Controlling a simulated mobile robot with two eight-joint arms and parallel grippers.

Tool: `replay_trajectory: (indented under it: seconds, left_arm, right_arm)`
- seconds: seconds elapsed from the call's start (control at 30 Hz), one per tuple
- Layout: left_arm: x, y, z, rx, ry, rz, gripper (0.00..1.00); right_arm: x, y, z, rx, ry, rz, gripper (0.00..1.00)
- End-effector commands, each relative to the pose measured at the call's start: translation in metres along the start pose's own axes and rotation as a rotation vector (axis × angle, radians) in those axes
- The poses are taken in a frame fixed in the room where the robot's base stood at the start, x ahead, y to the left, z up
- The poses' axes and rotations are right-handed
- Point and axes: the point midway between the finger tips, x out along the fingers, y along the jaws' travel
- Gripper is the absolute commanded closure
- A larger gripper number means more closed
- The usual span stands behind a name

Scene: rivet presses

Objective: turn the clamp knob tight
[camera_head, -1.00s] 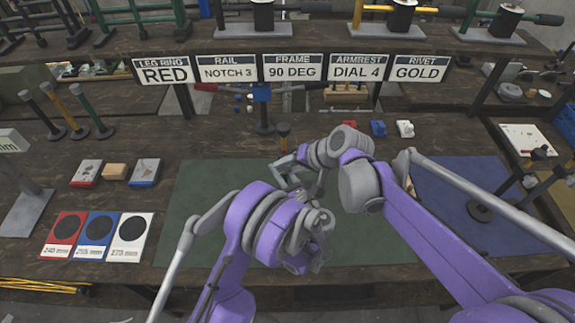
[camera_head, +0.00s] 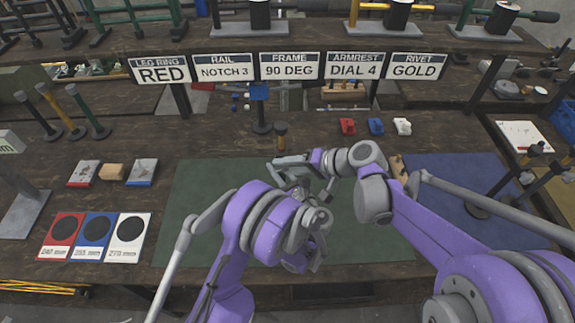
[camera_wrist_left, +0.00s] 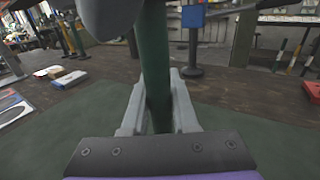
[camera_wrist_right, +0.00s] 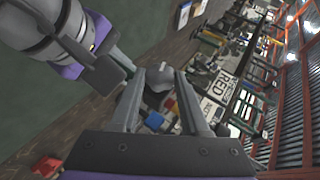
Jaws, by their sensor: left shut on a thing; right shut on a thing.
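My right gripper (camera_head: 282,161) is above the green mat, near its far edge. In the right wrist view its fingers (camera_wrist_right: 153,80) are shut on a small grey piece (camera_wrist_right: 156,77), which seems to be the clamp knob; the fingers partly hide it. My left gripper (camera_wrist_left: 158,108) is shut on an upright dark green tube (camera_wrist_left: 154,60). In the head view the left gripper and tube are largely hidden by my own arms. A dark rounded shape (camera_wrist_left: 110,14) hangs close to the tube top in the left wrist view; I cannot tell what it is.
The green mat (camera_head: 200,205) lies below both grippers; a blue mat (camera_head: 450,185) is to the right. Small red (camera_head: 347,126), blue (camera_head: 376,127) and white (camera_head: 403,126) blocks sit at the back.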

Motion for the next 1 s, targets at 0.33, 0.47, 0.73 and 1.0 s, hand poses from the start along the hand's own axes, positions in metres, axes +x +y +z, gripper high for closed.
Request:
replay_trajectory:
  seconds: [0.33,0.47,0.73,1.0]
  left_arm:
    - [-0.0002,-0.0002,0.0005,0.0,-0.001,-0.001,1.0]
    - [0.0,0.0,0.0005,0.0,-0.001,0.0,1.0]
    - [0.0004,0.0002,0.0004,-0.001,-0.001,0.001,1.0]
    - [0.0004,0.0002,0.0003,0.0,-0.001,0.001,1.0]
  right_arm:
    - [0.0001,0.0004,-0.0001,-0.001,0.0,0.003,0.24]
    - [0.0,0.0005,-0.0001,-0.001,0.0,0.003,0.24]
    - [0.0008,-0.0019,0.001,-0.028,-0.004,0.071,0.24]
    - [0.0023,-0.0074,0.002,-0.129,-0.005,0.304,0.24]
